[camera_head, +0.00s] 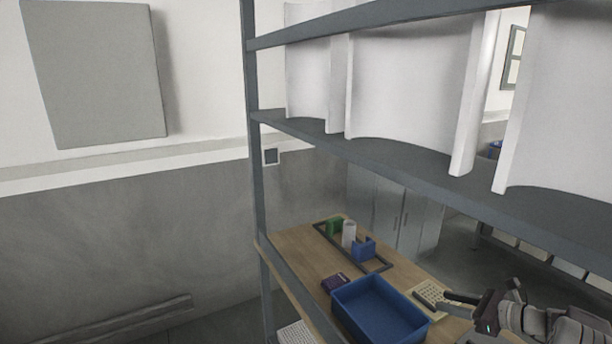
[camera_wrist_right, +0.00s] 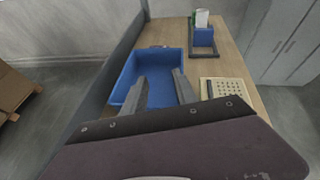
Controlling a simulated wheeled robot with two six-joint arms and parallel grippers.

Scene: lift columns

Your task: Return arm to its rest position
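My right gripper (camera_head: 438,302) reaches in from the lower right in the head view. In the right wrist view (camera_wrist_right: 160,78) its two grey fingers stand apart with nothing between them. They appear in front of a blue bin (camera_wrist_right: 170,58), but I cannot tell the exact height between them. My left gripper is not in the head view or the wrist view.
The blue bin (camera_head: 345,312) stands on a wooden table (camera_head: 298,252). A beige keypad-like item (camera_head: 428,291), a small dark box (camera_head: 334,281) and a dark frame holding a blue block (camera_head: 364,249) lie around it. A grey shelf (camera_head: 400,158) spans the foreground above.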

